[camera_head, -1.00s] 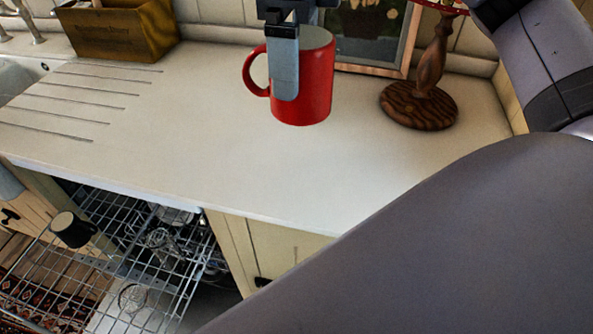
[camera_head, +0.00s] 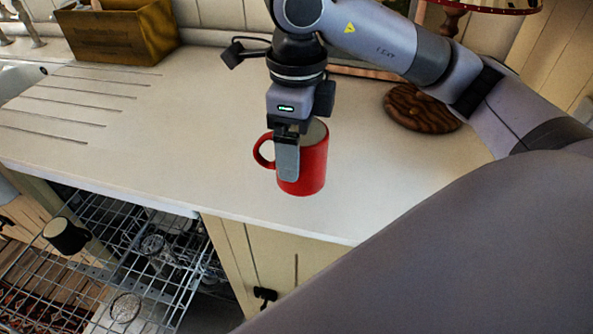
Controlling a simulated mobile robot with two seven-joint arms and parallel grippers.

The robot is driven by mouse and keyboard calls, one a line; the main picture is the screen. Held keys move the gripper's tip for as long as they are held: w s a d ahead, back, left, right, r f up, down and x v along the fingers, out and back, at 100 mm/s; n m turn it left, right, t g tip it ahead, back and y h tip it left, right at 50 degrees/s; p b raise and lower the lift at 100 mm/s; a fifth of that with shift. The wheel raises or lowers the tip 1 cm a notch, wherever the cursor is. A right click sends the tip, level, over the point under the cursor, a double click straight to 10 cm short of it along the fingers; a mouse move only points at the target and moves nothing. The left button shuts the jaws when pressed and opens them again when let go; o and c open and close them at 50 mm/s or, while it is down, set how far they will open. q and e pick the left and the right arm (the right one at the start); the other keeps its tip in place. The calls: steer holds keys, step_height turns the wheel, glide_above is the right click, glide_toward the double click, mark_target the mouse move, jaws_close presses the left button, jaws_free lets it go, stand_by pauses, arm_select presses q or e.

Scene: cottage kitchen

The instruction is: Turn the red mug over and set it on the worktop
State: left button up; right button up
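The red mug (camera_head: 314,170) is near the front of the worktop (camera_head: 200,150), with its handle to the left and its pale mouth seeming to face up. My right gripper (camera_head: 287,160) points down at the mug from above. One finger lies across the mug's near side by the handle; the other finger is hidden. The gripper seems shut on the mug's wall. I cannot tell whether the mug's base touches the worktop. My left gripper is not in view.
A wooden box (camera_head: 120,32) stands at the back left, and a lamp's wooden base (camera_head: 422,108) at the back right. Below the front edge, an open dishwasher rack (camera_head: 140,270) holds a dark mug (camera_head: 65,235) and glasses. The worktop's left and middle are clear.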

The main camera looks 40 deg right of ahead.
step_height(320, 180, down, 6)
steer(key=shift+r, duration=0.15)
stand_by(0.3)
steer(key=shift+f+b, duration=0.2)
steer(key=shift+b, duration=0.1)
steer(key=o, duration=1.1)
steer(key=shift+r, duration=0.1)
steer(key=shift+r, duration=0.1)
steer(key=shift+r+p, duration=0.25)
steer(key=shift+p, duration=0.1)
step_height(320, 180, up, 12)
steer(key=shift+f+p, duration=0.2)
steer(key=shift+p, duration=0.3)
